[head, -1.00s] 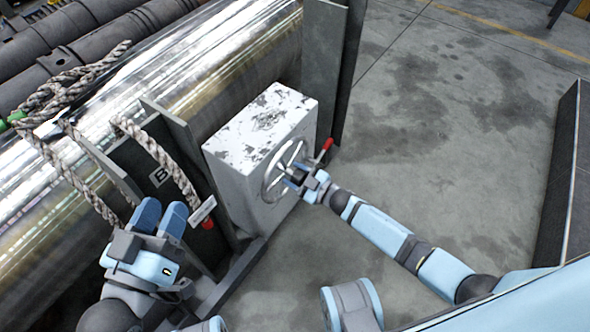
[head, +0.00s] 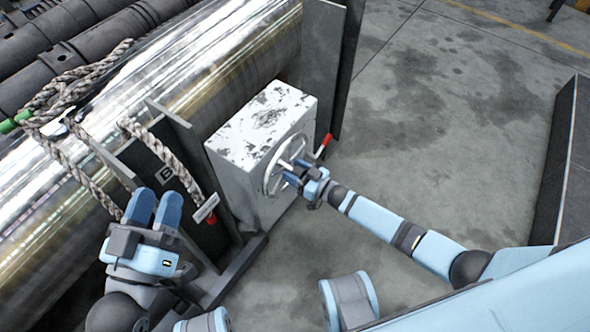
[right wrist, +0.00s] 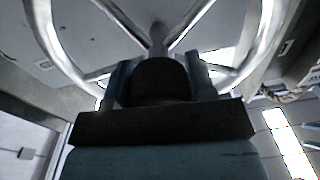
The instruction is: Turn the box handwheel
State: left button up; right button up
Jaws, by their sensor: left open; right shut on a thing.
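The white box (head: 262,125) with chipped paint stands beside the big metal barrel. Its silver handwheel (head: 272,176) is on the face towards my right arm, and a red-tipped handle (head: 324,146) sticks out at its upper right. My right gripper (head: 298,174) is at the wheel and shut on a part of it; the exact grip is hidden. In the right wrist view the wheel's spokes and rim (right wrist: 262,40) spread beyond the fingers (right wrist: 158,75). My left gripper (head: 154,206) is open and empty, left of the box, near the rope and the plate marked B.
The shiny barrel (head: 190,75) runs diagonally behind the box. A rope (head: 165,150) with a tag (head: 206,208) hangs by a dark plate. A dark upright post (head: 322,70) stands right of the box.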

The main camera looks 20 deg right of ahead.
jog(key=o, duration=1.3)
jog(key=shift+c, duration=0.2)
jog(key=shift+s+d, duration=0.35)
jog(key=shift+s, duration=0.1)
pick_arm(q)
notch_tip(320, 180, down, 6)
jog(key=a+g+y+p, duration=0.2)
jog(key=p, duration=0.1)
jog(key=shift+g+y, duration=0.3)
jog(key=shift+g, duration=0.1)
pick_arm(e)
jog(key=v, duration=1.2)
jog(key=shift+s+d, duration=0.2)
jog(key=shift+s, duration=0.1)
pick_arm(q)
jog(key=shift+f, duration=0.1)
